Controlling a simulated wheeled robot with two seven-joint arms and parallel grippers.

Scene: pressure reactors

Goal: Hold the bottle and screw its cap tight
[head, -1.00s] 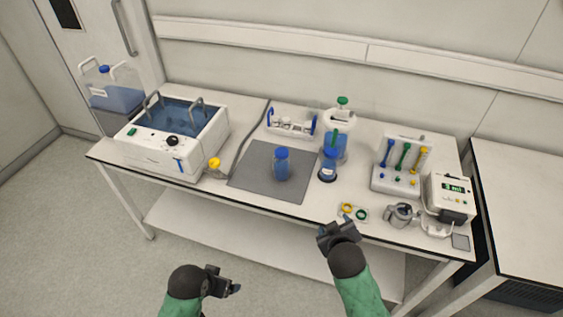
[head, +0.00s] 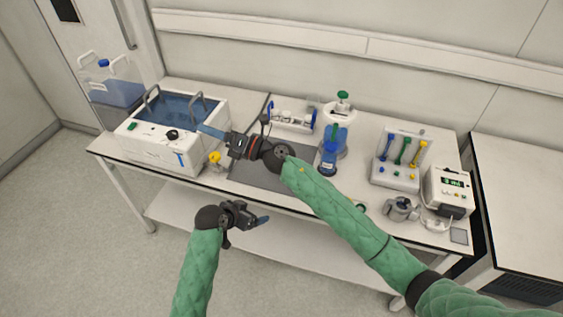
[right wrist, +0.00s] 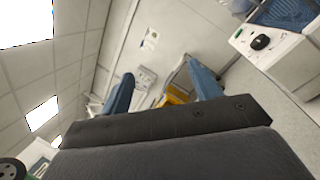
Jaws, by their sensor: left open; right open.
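The blue bottle with a blue cap on the grey mat (head: 250,174) is hidden behind my right arm in the head view. A second blue bottle (head: 329,160) stands right of the mat, partly covered by a green-topped thing. My right gripper (head: 203,130) is open and empty, reaching across the mat to the front right edge of the water bath. In the right wrist view its two blue fingers (right wrist: 161,88) are spread, with a yellow part (right wrist: 176,95) beyond them. My left gripper (head: 262,219) is open and empty in front of the table, below the mat.

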